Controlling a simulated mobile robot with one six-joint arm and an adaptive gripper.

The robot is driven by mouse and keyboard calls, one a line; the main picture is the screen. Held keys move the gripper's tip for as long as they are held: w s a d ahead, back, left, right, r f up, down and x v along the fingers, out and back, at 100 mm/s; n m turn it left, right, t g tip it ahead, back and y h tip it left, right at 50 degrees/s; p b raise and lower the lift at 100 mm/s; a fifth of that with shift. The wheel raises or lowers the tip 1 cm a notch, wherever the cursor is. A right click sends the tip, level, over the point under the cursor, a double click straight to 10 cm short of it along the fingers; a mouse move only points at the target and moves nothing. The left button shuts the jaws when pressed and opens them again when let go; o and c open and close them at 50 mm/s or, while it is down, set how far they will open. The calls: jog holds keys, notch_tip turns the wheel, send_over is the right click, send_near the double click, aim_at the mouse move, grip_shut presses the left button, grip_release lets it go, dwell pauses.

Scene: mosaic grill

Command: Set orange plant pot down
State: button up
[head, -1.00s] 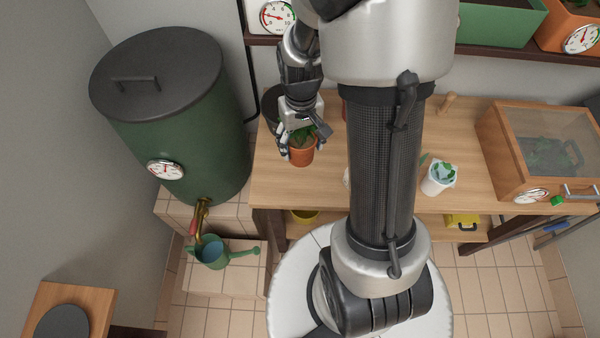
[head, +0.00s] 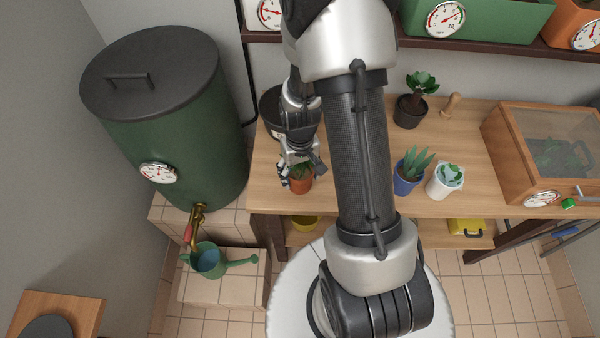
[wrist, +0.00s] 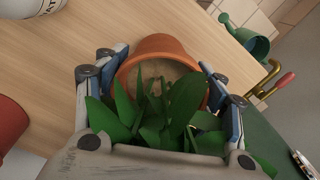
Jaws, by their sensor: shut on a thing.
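The orange plant pot (head: 300,186) with a green leafy plant is at the left end of the wooden table, near its front edge. My gripper (head: 297,172) is shut on it from above. In the wrist view the pot's rim (wrist: 150,45) and brown soil show between the two fingers (wrist: 165,90), one on each side, and the leaves hang toward my palm. The pot's base is hidden, so I cannot tell whether it touches the wooden table (head: 268,190).
A large dark pot (head: 270,105) stands behind my gripper. A blue pot (head: 404,186), a white pot (head: 442,184) and a black pot (head: 408,112) stand farther right, before the wooden glass-topped box (head: 500,150). The green barrel (head: 205,130) is left of the table.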

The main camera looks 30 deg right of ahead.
jog(key=shift+f, duration=0.2)
jog(key=o, duration=1.3)
jog(key=shift+r, duration=0.1)
notch_tip(320, 180, up, 12)
jog(key=p, duration=0.4)
jog(key=s+a+r+n+t, duration=0.15)
jog(key=a+r, duration=0.35)
jog(key=r, duration=0.8)
jog(key=s+a+r+t, duration=0.1)
jog(key=s+a+r, duration=0.1)
jog(key=s+r, duration=0.1)
jog(key=s+a+r+t, duration=0.1)
jog(key=s+r, duration=0.2)
jog(key=s, duration=0.2)
jog(key=s+a+r+n+t, duration=0.1)
jog(key=s+a+r, duration=0.1)
jog(key=s+r, duration=0.2)
jog(key=shift+a, duration=0.35)
